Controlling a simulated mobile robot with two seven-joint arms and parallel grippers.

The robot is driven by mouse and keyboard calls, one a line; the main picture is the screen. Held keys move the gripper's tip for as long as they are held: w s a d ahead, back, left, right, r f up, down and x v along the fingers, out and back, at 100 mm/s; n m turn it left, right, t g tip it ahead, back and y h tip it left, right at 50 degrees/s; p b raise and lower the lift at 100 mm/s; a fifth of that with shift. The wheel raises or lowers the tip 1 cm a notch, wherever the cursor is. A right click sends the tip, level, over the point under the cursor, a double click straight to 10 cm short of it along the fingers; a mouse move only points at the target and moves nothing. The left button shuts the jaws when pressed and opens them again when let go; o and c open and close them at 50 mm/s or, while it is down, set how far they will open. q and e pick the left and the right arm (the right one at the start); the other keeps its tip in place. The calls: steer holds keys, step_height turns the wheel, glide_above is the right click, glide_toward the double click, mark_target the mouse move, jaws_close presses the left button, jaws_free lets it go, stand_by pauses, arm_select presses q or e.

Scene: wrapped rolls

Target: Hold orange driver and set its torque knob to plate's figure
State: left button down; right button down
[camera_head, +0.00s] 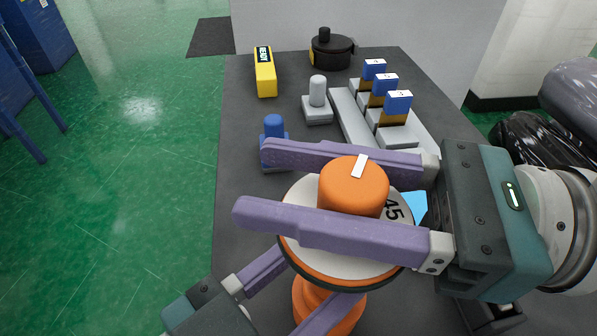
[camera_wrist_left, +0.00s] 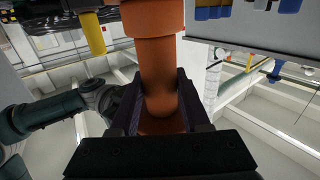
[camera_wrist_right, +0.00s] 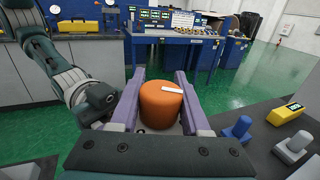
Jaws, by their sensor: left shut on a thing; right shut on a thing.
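The orange driver (camera_head: 325,300) stands upright in the lower middle of the head view. My left gripper (camera_head: 318,284) is shut on its body below the dial; the left wrist view shows the orange body (camera_wrist_left: 158,62) between the fingers. The orange torque knob (camera_head: 352,190) sits on a pale round dial (camera_head: 300,255). Its white mark (camera_head: 360,166) points up and slightly right. The figure 45 (camera_head: 391,208) shows right of the knob; other dial figures are hidden. My right gripper (camera_head: 255,182) is shut on the knob, a finger on each side; the right wrist view shows the knob (camera_wrist_right: 160,105).
A dark table (camera_head: 240,110) holds a yellow device (camera_head: 265,78) with a small display, a blue-knobbed piece (camera_head: 274,128), a grey-knobbed piece (camera_head: 317,95), a black round pot (camera_head: 331,50), and several blue-topped blocks (camera_head: 386,85). A light blue item (camera_head: 419,207) is partly hidden.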

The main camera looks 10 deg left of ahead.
steer(key=m+t+h, duration=0.1)
steer(key=m+t, duration=0.1)
steer(key=t, duration=0.1)
steer(key=w+m+t+h, duration=0.1)
steer(key=m+t, duration=0.1)
steer(key=t, duration=0.1)
steer(key=m+t+h, duration=0.1)
steer(key=m+t, duration=0.1)
steer(key=t, duration=0.1)
steer(key=shift+w+d, duration=0.15)
steer(key=shift+d, duration=0.05)
steer(key=shift+w+d+m+t+h, duration=0.15)
steer(key=shift+w+m+t+h, duration=0.05)
steer(key=shift+m+t+h, duration=0.75)
steer(key=shift+w+d+m+t+h, duration=0.15)
steer(key=shift+m+t+h, duration=0.75)
steer(key=shift+h, duration=0.15)
steer(key=shift+w+d+m+t+h, duration=0.15)
steer(key=shift+w+m+t+h, duration=0.05)
steer(key=shift+m+t+h, duration=0.75)
steer(key=shift+c, duration=1.9)
jaws_free()
steer(key=shift+d, duration=0.1)
steer(key=v, duration=1.2)
steer(key=shift+r, duration=0.1)
